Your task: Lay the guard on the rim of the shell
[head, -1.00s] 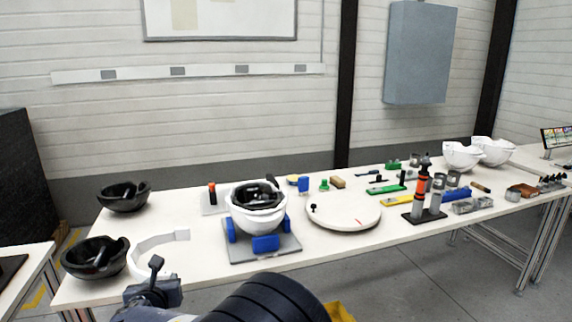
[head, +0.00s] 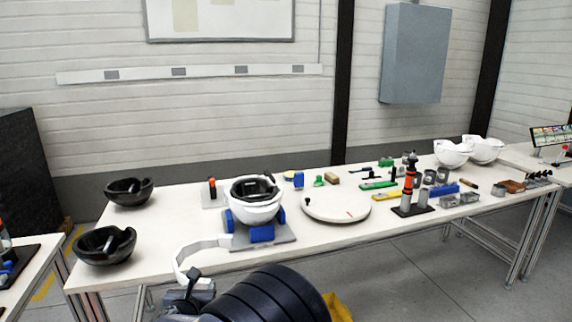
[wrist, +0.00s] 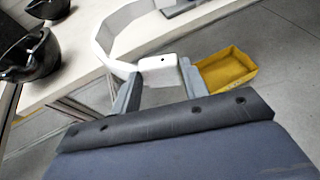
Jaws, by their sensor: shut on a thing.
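The guard (head: 204,243) is a white curved band held at one end. In the wrist view that end of the guard (wrist: 158,63) sits between the two grey fingers of my gripper (wrist: 158,72). My gripper (head: 191,276) is at the table's front edge in the head view, shut on the guard. The guard's free end reaches toward the fixture plate. The white shell (head: 254,212) sits bowl-up with black lining inside, in a fixture with blue supports (head: 262,234) on a grey plate (head: 283,236). The guard is left of and in front of the shell, apart from its rim.
Two black shells (head: 129,192) (head: 104,246) stand at the table's left end. A round white turntable (head: 336,207) is right of the fixture, with tools and small parts beyond. A yellow bin (wrist: 227,71) is on the floor in front of the table.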

